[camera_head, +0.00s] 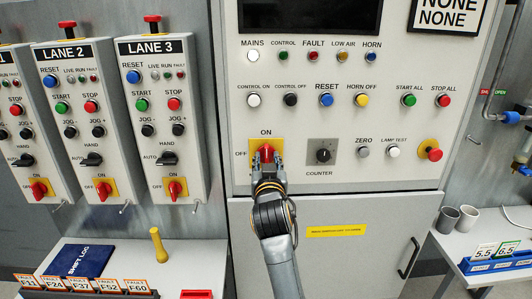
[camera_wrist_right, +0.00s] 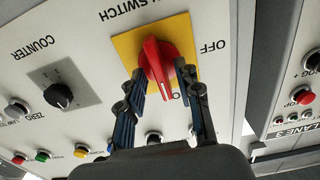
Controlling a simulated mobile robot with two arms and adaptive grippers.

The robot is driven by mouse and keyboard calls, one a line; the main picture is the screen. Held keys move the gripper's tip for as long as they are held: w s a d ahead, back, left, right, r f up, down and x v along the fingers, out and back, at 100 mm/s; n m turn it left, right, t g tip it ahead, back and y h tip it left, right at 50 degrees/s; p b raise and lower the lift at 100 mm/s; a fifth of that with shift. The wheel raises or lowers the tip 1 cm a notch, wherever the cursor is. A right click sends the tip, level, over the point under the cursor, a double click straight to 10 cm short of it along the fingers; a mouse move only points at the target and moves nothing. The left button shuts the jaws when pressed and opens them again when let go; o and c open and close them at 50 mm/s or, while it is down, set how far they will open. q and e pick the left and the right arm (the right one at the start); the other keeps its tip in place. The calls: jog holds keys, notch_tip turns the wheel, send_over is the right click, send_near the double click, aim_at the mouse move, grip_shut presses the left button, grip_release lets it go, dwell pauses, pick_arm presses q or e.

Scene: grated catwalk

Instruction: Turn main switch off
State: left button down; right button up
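The main switch is a red rotary knob on a square yellow plate (camera_head: 252,145) on the main panel, with ON above and OFF at its left. The red knob (camera_wrist_right: 159,60) shows upside down in the right wrist view, its handle pointing roughly toward the ON side. My right gripper (camera_head: 267,160) is in front of the switch and hides part of it. In the wrist view its two fingers (camera_wrist_right: 160,78) are apart, one on each side of the knob's handle; I cannot tell whether they touch it. My left gripper is not in view.
A black counter knob (camera_head: 322,152) sits right of the switch, and several push-buttons and lamps are above. A red emergency button (camera_head: 431,150) is farther right. Lane boxes (camera_head: 160,120) stand at the left. Two grey cups (camera_head: 458,218) stand on the right-hand table.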

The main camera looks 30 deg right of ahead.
jog(key=shift+w+d, duration=0.15)
jog(key=shift+w, duration=0.15)
jog(key=shift+s+r, duration=0.15)
jog(key=shift+s, duration=0.05)
grip_shut()
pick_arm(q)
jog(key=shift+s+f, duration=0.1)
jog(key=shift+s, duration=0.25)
